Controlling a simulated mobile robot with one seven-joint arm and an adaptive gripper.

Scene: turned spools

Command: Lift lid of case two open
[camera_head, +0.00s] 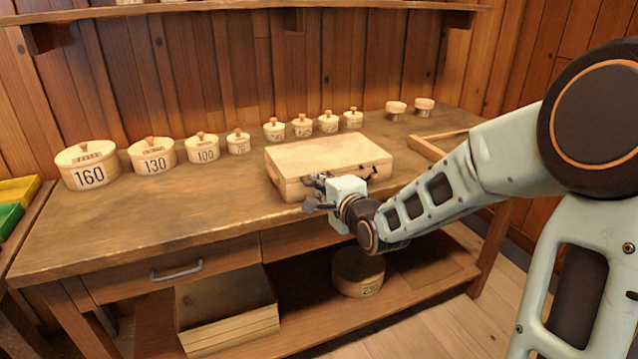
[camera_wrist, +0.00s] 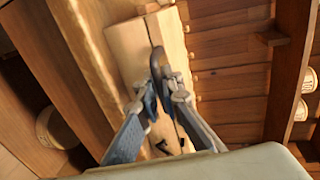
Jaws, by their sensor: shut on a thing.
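One pale wooden case (camera_head: 328,156) lies flat on the workbench, its lid looking shut or nearly so. No number shows on it, so I cannot tell if it is case two. My gripper (camera_head: 316,192) is at the front side of the case, below the top of the lid. In the wrist view my gripper (camera_wrist: 166,84) is shut at the edge of the case (camera_wrist: 133,45), at what looks like the lid's front.
Round lidded boxes, such as the 160 box (camera_head: 88,165), stand along the back of the workbench (camera_head: 130,228). Two small cups (camera_head: 396,109) and a wooden tray (camera_head: 437,146) are at right. A shelf (camera_head: 250,7) hangs above. The bench front left is clear.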

